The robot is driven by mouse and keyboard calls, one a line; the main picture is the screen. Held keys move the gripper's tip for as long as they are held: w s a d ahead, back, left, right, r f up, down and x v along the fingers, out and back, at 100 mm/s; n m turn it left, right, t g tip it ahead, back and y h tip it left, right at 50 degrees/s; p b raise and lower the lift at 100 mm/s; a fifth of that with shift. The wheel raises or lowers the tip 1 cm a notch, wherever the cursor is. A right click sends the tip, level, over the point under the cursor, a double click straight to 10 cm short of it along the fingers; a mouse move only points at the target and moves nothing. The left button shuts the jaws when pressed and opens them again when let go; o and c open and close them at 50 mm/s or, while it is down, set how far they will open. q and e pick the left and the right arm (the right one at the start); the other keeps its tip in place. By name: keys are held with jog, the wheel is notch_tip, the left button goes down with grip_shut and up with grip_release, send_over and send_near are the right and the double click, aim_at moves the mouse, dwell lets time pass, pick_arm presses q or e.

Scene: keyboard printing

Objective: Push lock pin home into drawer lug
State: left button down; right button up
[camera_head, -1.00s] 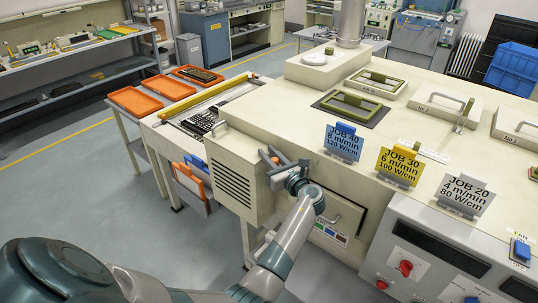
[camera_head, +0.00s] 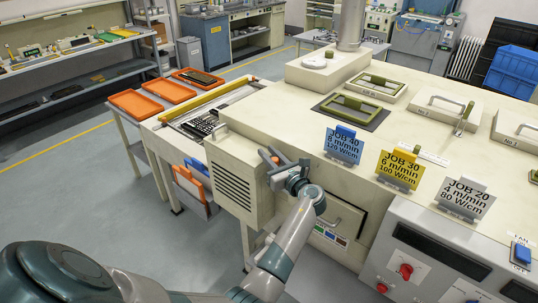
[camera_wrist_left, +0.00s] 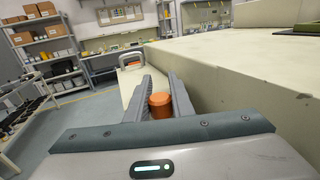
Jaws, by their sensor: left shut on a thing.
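My left gripper (camera_head: 276,163) is at the side face of the cream machine, beside the louvred box. In the left wrist view its two grey fingers (camera_wrist_left: 160,98) are shut on an orange-topped lock pin (camera_wrist_left: 160,105), whose top sits between them. In the head view the orange pin (camera_head: 274,159) shows as a small spot at the fingertips. The pin's lower end and the drawer lug are hidden, so I cannot tell how deep the pin sits. A drawer front (camera_head: 347,222) with a handle is right of my forearm. My right gripper is not in view.
The louvred box (camera_head: 232,178) stands close to the left of my gripper. Blue, yellow and white job cards (camera_head: 400,167) stand along the machine top's front edge. A control panel (camera_head: 440,262) is at the lower right. Orange trays (camera_head: 140,103) lie at the left; the floor there is clear.

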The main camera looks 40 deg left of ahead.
pick_arm(q)
jog(key=shift+r, duration=0.65)
dwell(0.4)
jog(key=shift+f+b, duration=0.3)
jog(key=shift+f, duration=0.2)
dwell(0.6)
jog(key=shift+f+b, duration=0.7)
jog(key=shift+f, duration=0.4)
